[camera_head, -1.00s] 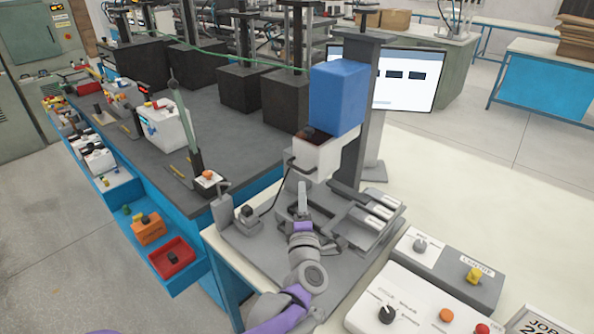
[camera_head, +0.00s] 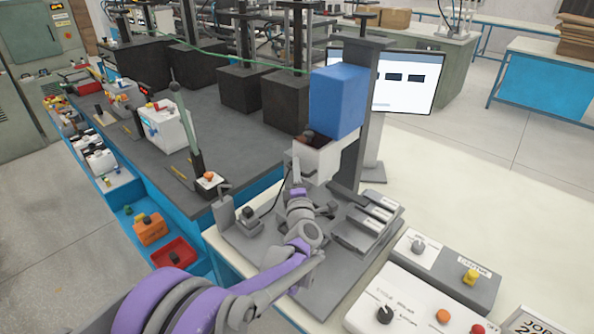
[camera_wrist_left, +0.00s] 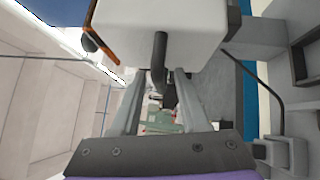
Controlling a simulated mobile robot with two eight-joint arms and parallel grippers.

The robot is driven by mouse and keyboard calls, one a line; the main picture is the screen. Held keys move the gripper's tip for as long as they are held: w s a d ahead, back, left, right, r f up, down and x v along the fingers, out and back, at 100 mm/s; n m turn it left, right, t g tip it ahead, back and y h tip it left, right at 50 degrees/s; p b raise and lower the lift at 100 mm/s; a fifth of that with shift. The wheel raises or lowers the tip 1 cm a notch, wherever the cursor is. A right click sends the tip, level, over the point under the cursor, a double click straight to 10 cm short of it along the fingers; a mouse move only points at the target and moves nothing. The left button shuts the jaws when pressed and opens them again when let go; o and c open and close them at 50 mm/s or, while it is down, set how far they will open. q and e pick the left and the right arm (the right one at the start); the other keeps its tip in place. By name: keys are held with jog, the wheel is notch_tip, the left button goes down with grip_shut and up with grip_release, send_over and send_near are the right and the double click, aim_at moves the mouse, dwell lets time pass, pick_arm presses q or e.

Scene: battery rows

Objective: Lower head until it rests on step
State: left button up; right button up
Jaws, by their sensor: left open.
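The machine head is a blue block (camera_head: 338,100) over a white box (camera_head: 318,160), held on a grey column above the bench. My left gripper (camera_head: 296,172) points up at the front of the white box from below. In the left wrist view the gripper (camera_wrist_left: 160,78) is open, its two fingers apart on either side of a dark bent handle (camera_wrist_left: 160,55) under the white box (camera_wrist_left: 155,25). I cannot tell whether a finger touches the handle. A grey stepped block (camera_head: 368,225) sits on the base plate, lower right of the head, with a clear gap below the head.
A control panel (camera_head: 400,300) with knobs and buttons lies at the front right, beside a grey switch box (camera_head: 460,270). A small grey post (camera_head: 226,212) and a cable stand left of my arm. A monitor (camera_head: 405,80) stands behind the column.

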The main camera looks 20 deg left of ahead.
pick_arm(q)
grip_shut()
dwell(1.4)
